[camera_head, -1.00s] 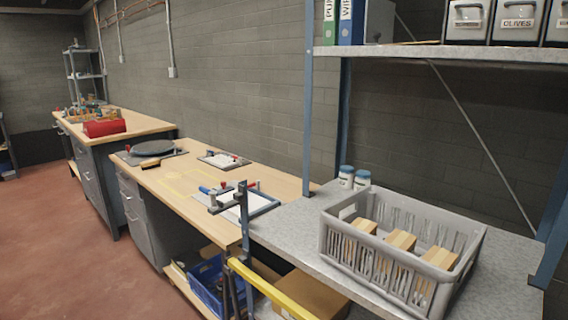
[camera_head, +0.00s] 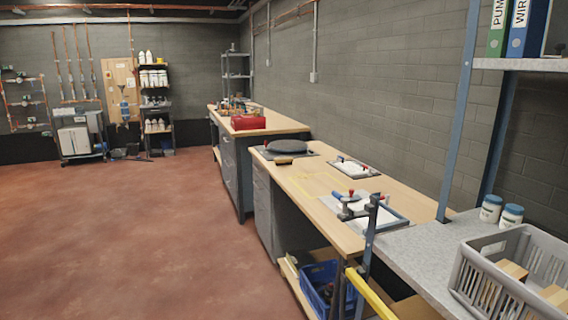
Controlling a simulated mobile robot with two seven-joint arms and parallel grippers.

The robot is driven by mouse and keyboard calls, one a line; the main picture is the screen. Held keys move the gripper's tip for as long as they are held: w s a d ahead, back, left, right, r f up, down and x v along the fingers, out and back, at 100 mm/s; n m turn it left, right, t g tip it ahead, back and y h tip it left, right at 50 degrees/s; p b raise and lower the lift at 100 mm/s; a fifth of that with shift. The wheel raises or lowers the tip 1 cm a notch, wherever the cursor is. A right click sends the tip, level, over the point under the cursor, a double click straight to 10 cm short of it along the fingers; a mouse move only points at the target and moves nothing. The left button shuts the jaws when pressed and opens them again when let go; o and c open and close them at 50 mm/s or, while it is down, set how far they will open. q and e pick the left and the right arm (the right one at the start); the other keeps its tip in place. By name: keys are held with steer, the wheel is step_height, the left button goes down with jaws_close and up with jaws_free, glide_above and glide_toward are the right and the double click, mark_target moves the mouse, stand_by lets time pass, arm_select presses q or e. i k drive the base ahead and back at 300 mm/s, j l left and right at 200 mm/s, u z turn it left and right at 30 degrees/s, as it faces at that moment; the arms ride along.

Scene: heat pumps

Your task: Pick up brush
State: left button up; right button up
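A small dark item with a light wooden edge, which looks like the brush (camera_head: 284,161), lies on the wooden workbench (camera_head: 312,185) near its left front edge. It is just in front of a dark round disc (camera_head: 283,147) on a grey mat. It is too small to make out its bristles. Neither of my grippers is in view.
A red toolbox (camera_head: 248,122) stands on the farther bench. Clamps and a framed panel (camera_head: 378,212) are on the near bench. A grey crate (camera_head: 497,284) stands on the right table, and a blue bin (camera_head: 321,287) below. The red floor (camera_head: 140,220) at left is clear.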

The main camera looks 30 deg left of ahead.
mark_target(279, 161)
steer(key=u, duration=0.65)
steer(key=i+j+u, duration=0.15)
steer(key=u, duration=0.2)
steer(key=i+u, duration=0.2)
steer(key=u, duration=0.15)
steer(key=i+j+u, duration=0.1)
steer(key=u, duration=0.25)
steer(key=i, duration=4.3)
steer(key=i+z, duration=0.2)
steer(key=i, duration=0.4)
steer(key=i+j+z, duration=0.2)
steer(key=i, duration=0.35)
steer(key=z, duration=1.5)
